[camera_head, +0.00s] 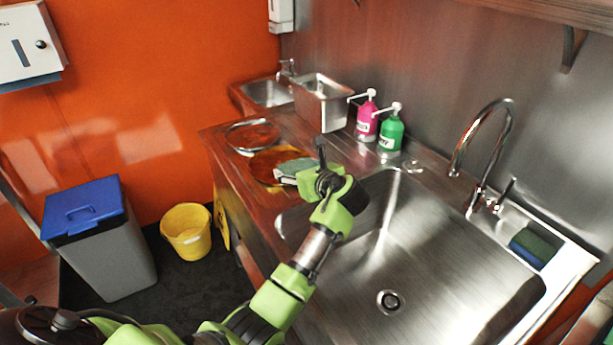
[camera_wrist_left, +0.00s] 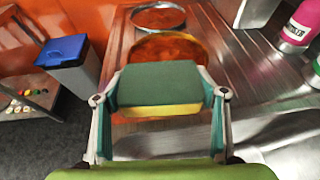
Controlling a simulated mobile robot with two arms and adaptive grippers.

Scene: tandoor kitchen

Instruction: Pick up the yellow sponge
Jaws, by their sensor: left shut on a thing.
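The yellow sponge (camera_wrist_left: 158,86) has a green top and a yellow side. In the left wrist view it sits between the two fingers of my left gripper (camera_head: 298,172), which is shut on it. The sponge is held level, with its green face showing. In the head view my left gripper is above the steel counter, left of the sink, and the sponge (camera_head: 292,166) shows only in part there. My right gripper is in neither view.
Two round dirty plates, one (camera_head: 252,136) behind the other (camera_head: 272,163), lie on the counter (camera_head: 222,150). Pink (camera_head: 367,118) and green (camera_head: 391,134) bottles stand behind. The sink (camera_head: 440,270) is empty. A blue-and-green sponge (camera_head: 533,247) lies right of the faucet (camera_head: 483,150).

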